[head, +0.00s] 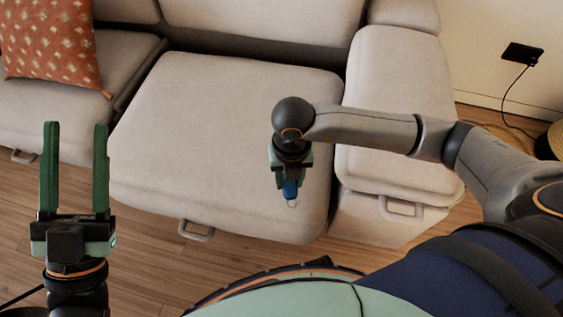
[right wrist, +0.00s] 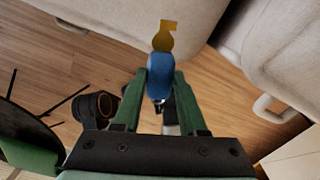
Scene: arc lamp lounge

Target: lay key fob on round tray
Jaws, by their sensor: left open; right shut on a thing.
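The key fob (right wrist: 160,74) is blue, with a brass-coloured key part (right wrist: 164,36) sticking out beyond the fingertips in the right wrist view. My right gripper (right wrist: 161,88) is shut on its blue body. In the head view my right gripper (head: 290,176) points down, with the blue fob (head: 290,189) below it and a small ring at its lower end. It hangs in front of the sofa's seat cushion. My left gripper (head: 76,128) is open and empty at the lower left, its fingers pointing up in the picture. I cannot make out a round tray in either view.
A beige sofa (head: 225,135) fills the back, with an orange patterned cushion (head: 50,42) at the left and an armrest (head: 400,115) at the right. Wood floor (head: 150,245) shows in front of it. A wall socket with a cord (head: 522,53) is at the upper right.

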